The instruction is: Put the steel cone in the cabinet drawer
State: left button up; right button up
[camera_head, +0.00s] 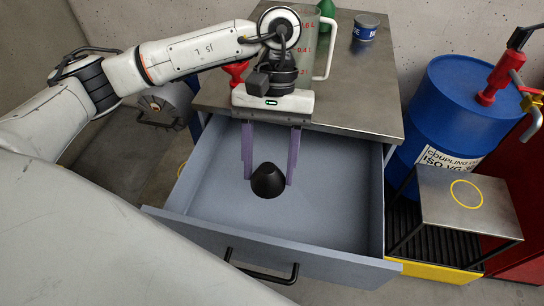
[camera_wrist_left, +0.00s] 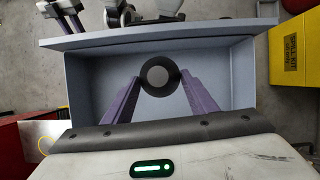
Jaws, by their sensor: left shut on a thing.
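The cone (camera_head: 268,182) looks dark, nearly black, with a rounded top in the head view. In the left wrist view the cone (camera_wrist_left: 160,76) shows as a dark ring around a grey disc. My left gripper (camera_head: 268,177) points down into the open cabinet drawer (camera_head: 330,215) and is shut on the cone, one purple finger on each side. The cone is within the drawer walls; I cannot tell whether it touches the drawer floor. The drawer (camera_wrist_left: 230,75) looks otherwise empty. Purple fingers of my right gripper (camera_wrist_left: 68,14) show at the top left of the wrist view, their opening unclear.
The cabinet top (camera_head: 360,95) holds a measuring jug (camera_head: 321,50), a blue tin (camera_head: 366,27), a red item (camera_head: 236,70) and a green item (camera_head: 326,9). A blue drum (camera_head: 445,105) and a small stand (camera_head: 470,205) are at the right. The drawer's black handle (camera_head: 262,274) faces me.

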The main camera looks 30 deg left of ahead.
aim_at(282, 181)
pick_arm(q)
jog(key=f+n, duration=0.1)
jog(key=n, duration=0.1)
jog(key=d+f+n+t+h, duration=0.1)
jog(key=f+n, duration=0.1)
jog(key=d+f+n+h+b, duration=0.1)
jog(key=n, duration=0.1)
jog(key=shift+w+d+f, duration=0.15)
jog(key=shift+w+f, duration=0.05)
jog(key=shift+w, duration=0.2)
jog(key=w+f+n+t, duration=0.1)
jog(key=f+n, duration=0.3)
jog(key=w+d+f+n+t+b, duration=0.1)
jog(key=f+n+t, duration=0.1)
jog(key=f+n, duration=0.2)
jog(key=w+f+n+t+b, duration=0.1)
jog(key=f+n+t, duration=0.1)
jog(key=f+n, duration=0.3)
jog(key=shift+d+f+h, duration=0.3)
jog(key=shift+d+f, duration=0.1)
jog(key=shift+f, duration=0.05)
pick_arm(e)
jog(key=shift+w+a+f, duration=0.15)
jog(key=shift+a+f, duration=0.1)
jog(key=shift+f, duration=0.2)
jog(key=shift+w+a+f, duration=0.15)
jog(key=shift+a+f, duration=0.05)
jog(key=shift+f, duration=0.2)
